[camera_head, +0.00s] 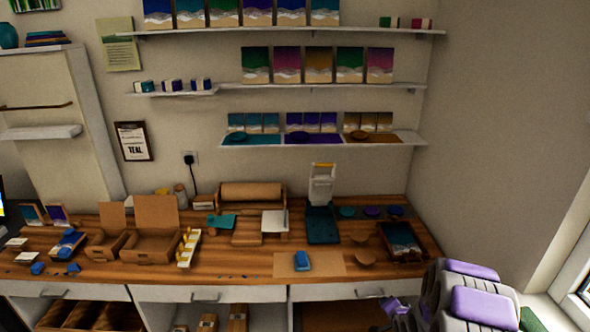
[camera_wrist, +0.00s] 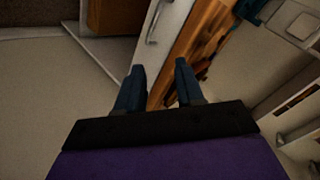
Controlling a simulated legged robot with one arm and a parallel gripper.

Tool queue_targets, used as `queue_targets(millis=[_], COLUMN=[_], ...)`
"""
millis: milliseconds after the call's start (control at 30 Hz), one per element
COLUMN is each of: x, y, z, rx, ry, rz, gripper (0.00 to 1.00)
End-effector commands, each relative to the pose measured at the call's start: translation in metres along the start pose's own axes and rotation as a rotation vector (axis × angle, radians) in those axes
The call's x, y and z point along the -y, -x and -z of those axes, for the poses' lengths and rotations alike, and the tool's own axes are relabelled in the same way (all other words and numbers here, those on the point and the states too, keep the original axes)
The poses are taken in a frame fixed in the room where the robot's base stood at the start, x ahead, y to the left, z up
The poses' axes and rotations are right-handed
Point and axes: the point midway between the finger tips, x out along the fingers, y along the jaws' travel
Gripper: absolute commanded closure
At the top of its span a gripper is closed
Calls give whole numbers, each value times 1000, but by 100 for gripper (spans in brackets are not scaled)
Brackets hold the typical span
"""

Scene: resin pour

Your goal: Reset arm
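My gripper shows in the wrist view (camera_wrist: 160,80) with its two dark blue fingers apart and nothing between them. Beyond the fingers are the white drawer front and the edge of the wooden workbench, at a distance. In the head view, my purple and grey arm is folded at the lower right, in front of the bench's right end. A small purple part of it shows at the left of the arm, but the fingers cannot be made out there.
The wooden workbench (camera_head: 205,262) holds open cardboard boxes (camera_head: 152,246), a teal press-like device (camera_head: 322,225), a blue object on a brown sheet (camera_head: 303,261) and a framed teal panel (camera_head: 402,239). Shelves (camera_head: 320,86) with colourful panels hang above. Open floor (camera_wrist: 50,110) lies left in the wrist view.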

Motion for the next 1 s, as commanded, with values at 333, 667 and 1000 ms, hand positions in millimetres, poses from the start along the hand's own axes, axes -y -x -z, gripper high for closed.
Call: queue_targets(millis=[333, 667, 1000], x=[42, 64, 66], y=[90, 201, 331], z=[3, -20, -68], rx=[106, 270, 503], ry=[257, 456, 632], rz=[-219, -388, -496], gripper=[63, 63, 63])
